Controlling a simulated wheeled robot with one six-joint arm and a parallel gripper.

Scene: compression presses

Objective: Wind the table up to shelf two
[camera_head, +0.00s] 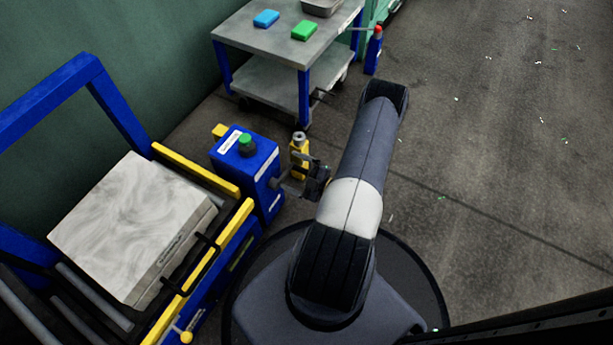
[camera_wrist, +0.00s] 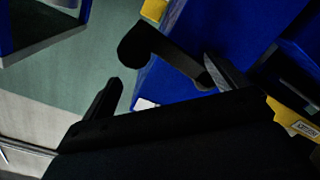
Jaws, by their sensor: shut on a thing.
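The lift table at the left has a blue frame with yellow rails (camera_head: 175,162). A grey marbled block (camera_head: 135,220) lies on it. A blue box (camera_head: 232,160) with a green knob (camera_head: 245,143) stands at its right end, and a dark shaft (camera_head: 278,183) comes out of the box's right side. My gripper (camera_head: 312,177) is at this shaft's outer end, shut on what looks like the crank handle. In the wrist view a black, round-ended crank piece (camera_wrist: 136,45) shows by my gripper (camera_wrist: 160,85), in front of blue metal. The grip itself is partly hidden.
A grey trolley (camera_head: 280,42) at the back carries a blue block (camera_head: 266,18), a green block (camera_head: 304,30) and a metal tray (camera_head: 322,6). A yellow post (camera_head: 299,160) stands close beside my gripper. The floor at the right is open, with small scraps.

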